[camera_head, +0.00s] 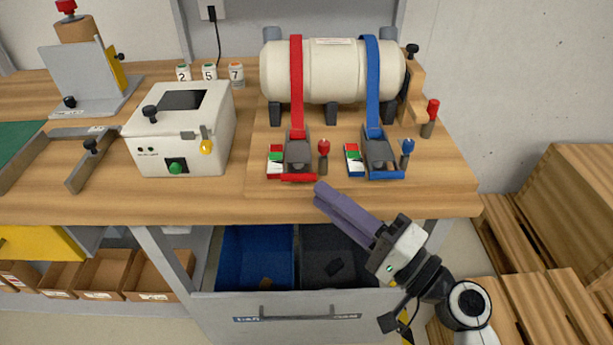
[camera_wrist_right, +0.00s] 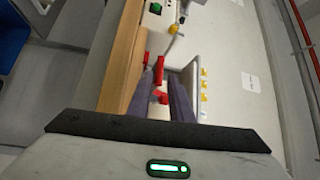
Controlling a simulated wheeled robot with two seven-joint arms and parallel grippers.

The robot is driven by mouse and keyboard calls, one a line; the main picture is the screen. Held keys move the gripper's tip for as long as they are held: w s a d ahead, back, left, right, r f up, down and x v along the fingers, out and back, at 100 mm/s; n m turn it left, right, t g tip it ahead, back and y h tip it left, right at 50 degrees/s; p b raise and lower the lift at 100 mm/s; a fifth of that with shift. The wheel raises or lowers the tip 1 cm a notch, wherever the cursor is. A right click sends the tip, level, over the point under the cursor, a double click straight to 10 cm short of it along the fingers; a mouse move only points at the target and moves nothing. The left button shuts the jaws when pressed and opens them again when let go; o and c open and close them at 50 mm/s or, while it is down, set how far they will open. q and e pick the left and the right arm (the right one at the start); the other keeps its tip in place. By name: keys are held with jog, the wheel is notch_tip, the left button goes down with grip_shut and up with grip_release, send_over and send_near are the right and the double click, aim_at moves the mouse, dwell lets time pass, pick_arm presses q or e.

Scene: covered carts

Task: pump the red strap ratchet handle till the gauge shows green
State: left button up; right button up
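The red strap (camera_head: 297,85) runs over a cream tank (camera_head: 335,70) down to a grey ratchet (camera_head: 298,152). Its red handle (camera_head: 298,178) lies low at the ratchet's front. The gauge (camera_head: 275,161) left of it has red, green and white areas; its reading is too small to tell. My right gripper (camera_head: 322,192) is at the bench's front edge, just right of and in front of the handle. In the right wrist view its fingers (camera_wrist_right: 162,78) stand apart, with red parts (camera_wrist_right: 160,68) showing near and between the tips; contact is unclear. My left gripper is out of view.
A blue strap (camera_head: 371,85) with its own ratchet (camera_head: 380,152) and gauge (camera_head: 354,160) sits to the right. A red-knobbed post (camera_head: 323,150) stands beside the red ratchet. A white box (camera_head: 185,130) is at left. An open drawer (camera_head: 305,305) juts out below the bench.

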aim_at(298, 154)
jog(key=p+x, duration=0.1)
jog(key=x, duration=0.4)
jog(key=shift+w+a, duration=0.15)
grip_shut()
